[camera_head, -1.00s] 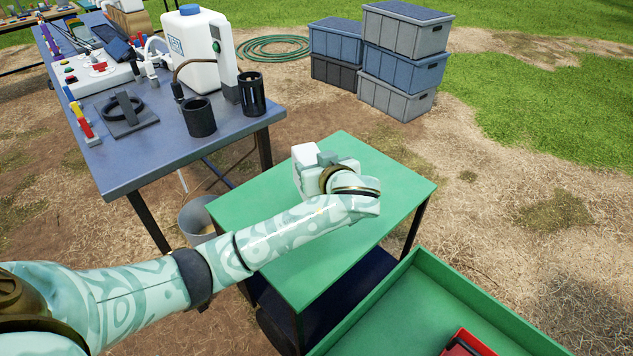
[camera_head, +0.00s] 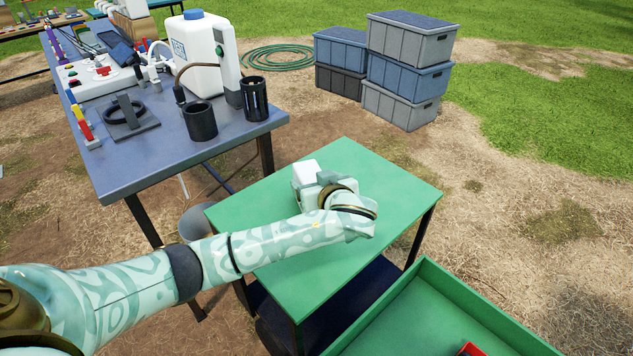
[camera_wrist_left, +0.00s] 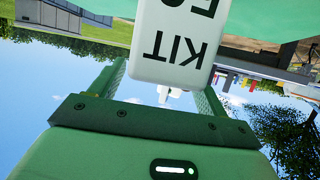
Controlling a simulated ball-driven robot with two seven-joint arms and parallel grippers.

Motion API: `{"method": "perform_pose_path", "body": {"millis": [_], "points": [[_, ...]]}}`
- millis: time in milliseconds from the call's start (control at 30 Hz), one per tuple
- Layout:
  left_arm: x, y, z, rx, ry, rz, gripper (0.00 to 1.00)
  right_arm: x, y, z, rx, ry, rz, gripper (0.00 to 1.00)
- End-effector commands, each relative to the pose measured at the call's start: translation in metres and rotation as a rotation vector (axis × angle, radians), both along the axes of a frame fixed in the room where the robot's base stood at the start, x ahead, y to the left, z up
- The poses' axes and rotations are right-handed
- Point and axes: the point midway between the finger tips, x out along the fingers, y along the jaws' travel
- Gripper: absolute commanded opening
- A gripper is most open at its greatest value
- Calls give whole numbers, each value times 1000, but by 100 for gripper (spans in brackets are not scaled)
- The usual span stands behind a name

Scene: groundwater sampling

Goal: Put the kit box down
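The kit box is a small white box (camera_head: 306,173) with grey parts beside it, over the green table top (camera_head: 400,190) in the head view. In the left wrist view the white box (camera_wrist_left: 175,40) shows the letters "KIT" upside down, between the two fingers. My left gripper (camera_head: 325,180) is shut on the kit box. Its wrist hides part of the box, and I cannot tell whether the underside touches the table. My right gripper is in neither view.
A blue-grey workbench (camera_head: 165,165) with a white tank (camera_head: 197,55) and black cups stands behind left. A green tray (camera_head: 430,310) with a red item lies at the front right. Stacked grey crates (camera_head: 410,70) stand farther back. The green table's right part is clear.

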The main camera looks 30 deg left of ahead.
Motion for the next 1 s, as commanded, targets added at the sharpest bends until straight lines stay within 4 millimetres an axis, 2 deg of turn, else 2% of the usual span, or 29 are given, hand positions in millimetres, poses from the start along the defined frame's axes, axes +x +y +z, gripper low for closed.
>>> {"method": "perform_pose_path", "body": {"millis": [133, 233, 500, 700, 1000], "points": [[-1, -1, 3, 0, -1, -1, 76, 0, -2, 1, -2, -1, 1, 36], [-9, -10, 9, -1, 0, -2, 76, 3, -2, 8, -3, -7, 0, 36], [-47, -53, 34, -5, 0, -1, 76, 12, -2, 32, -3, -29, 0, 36], [-68, -76, 45, -2, -1, 0, 76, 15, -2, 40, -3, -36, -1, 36], [-74, -83, 47, 0, 0, 1, 76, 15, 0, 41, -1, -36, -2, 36]]}}
